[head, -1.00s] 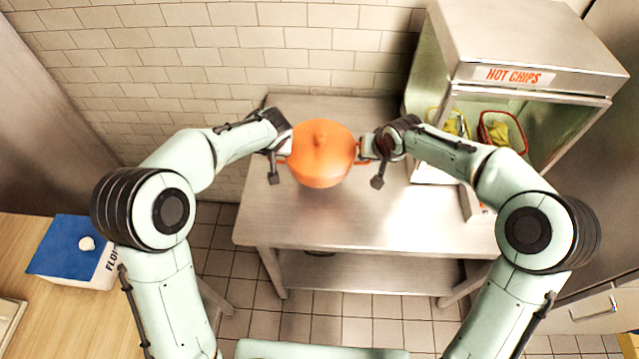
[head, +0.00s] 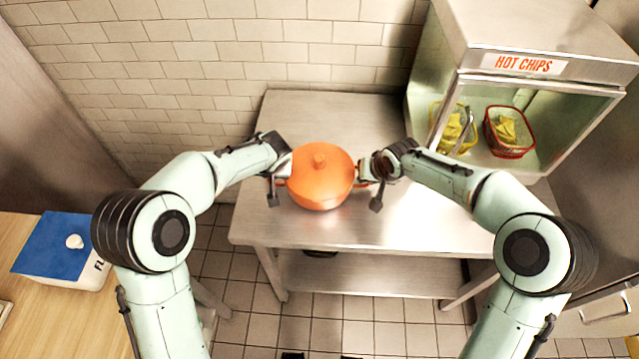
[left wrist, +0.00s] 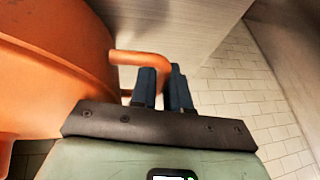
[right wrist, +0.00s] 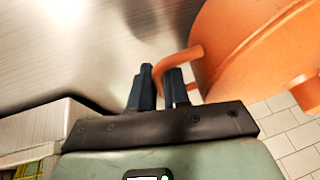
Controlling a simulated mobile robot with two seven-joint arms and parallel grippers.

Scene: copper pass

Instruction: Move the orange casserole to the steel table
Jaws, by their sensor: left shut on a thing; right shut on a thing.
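The orange casserole (head: 321,178), with its lid on, is between my two grippers over the steel table (head: 300,225) in the head view. I cannot tell whether its base touches the table top. My left gripper (head: 281,183) is shut on its left handle; the left wrist view shows that handle (left wrist: 140,57) between the fingers. My right gripper (head: 368,183) is shut on its right handle; the right wrist view shows that handle (right wrist: 180,62) at the fingers. The casserole looks upright.
A hot chips cabinet (head: 530,65) with baskets of chips, one a red basket (head: 508,135), stands at the right of the table. A tiled wall (head: 200,90) is behind. A wooden counter with a blue-topped flour box (head: 55,245) is at lower left. Table top left of the casserole is bare.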

